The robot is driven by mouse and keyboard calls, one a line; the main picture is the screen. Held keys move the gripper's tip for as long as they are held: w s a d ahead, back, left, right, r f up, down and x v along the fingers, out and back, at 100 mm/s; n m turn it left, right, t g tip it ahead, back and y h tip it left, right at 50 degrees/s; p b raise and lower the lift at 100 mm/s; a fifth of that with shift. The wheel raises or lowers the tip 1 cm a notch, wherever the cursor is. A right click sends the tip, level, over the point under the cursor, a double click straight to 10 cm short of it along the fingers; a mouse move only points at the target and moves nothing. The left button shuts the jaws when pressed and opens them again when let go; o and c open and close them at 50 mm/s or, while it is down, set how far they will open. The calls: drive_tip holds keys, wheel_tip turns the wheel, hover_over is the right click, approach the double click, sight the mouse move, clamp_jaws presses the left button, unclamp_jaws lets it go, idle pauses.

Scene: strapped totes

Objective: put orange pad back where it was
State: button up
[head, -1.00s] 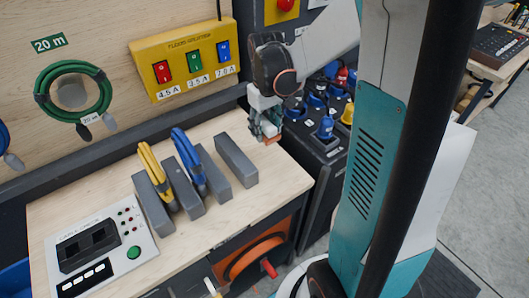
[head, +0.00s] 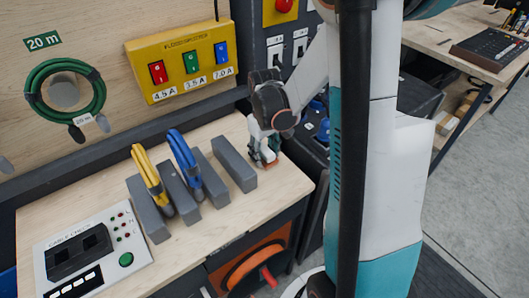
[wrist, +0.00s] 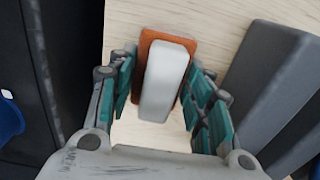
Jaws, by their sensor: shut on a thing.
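The orange pad (wrist: 187,38) has a pale grey block (wrist: 167,78) on its top in the wrist view. My gripper (wrist: 160,95) has its teal-lined fingers on either side of the pad and is shut on it. In the head view the pad (head: 269,157) shows as a small orange patch under my gripper (head: 263,150). It is low over the right end of the wooden bench (head: 275,187), right of the grey divider blocks. I cannot tell whether the pad touches the bench top.
A grey block (head: 234,165) stands just left of my gripper; it also shows in the wrist view (wrist: 275,85). Yellow (head: 148,172) and blue (head: 184,162) cable loops hang between other blocks. A cable checker panel (head: 92,255) lies front left. Dark cases stand past the bench's right edge.

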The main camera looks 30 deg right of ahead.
sight(265, 148)
drive_tip(key=shift+f, duration=0.1)
drive_tip(key=o, duration=1)
wheel_tip(265, 148, up, 12)
drive_tip(key=p, duration=0.4)
